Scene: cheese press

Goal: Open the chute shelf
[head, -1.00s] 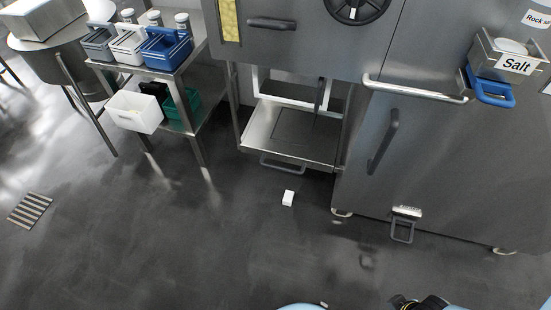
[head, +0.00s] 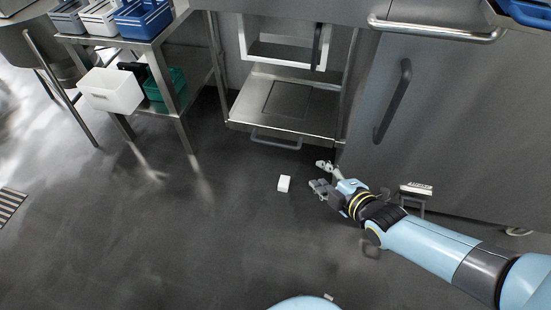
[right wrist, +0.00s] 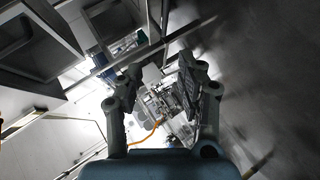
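The chute shelf (head: 256,106) is a flat steel tray low under the machine in the head view, with a darker square panel in its middle. Its grey handle (head: 276,142) hangs at the front edge. My right gripper (head: 318,174) is open and empty, to the right of the handle and apart from it. In the right wrist view its two fingers (right wrist: 156,82) stand apart with nothing between them. My left gripper is not in view.
A small white block (head: 284,183) lies on the floor left of my right gripper. A steel cabinet with a vertical handle (head: 393,101) stands at the right. A cart with a white bin (head: 110,91) and a green bin (head: 166,91) stands at the left. The floor in front is mostly clear.

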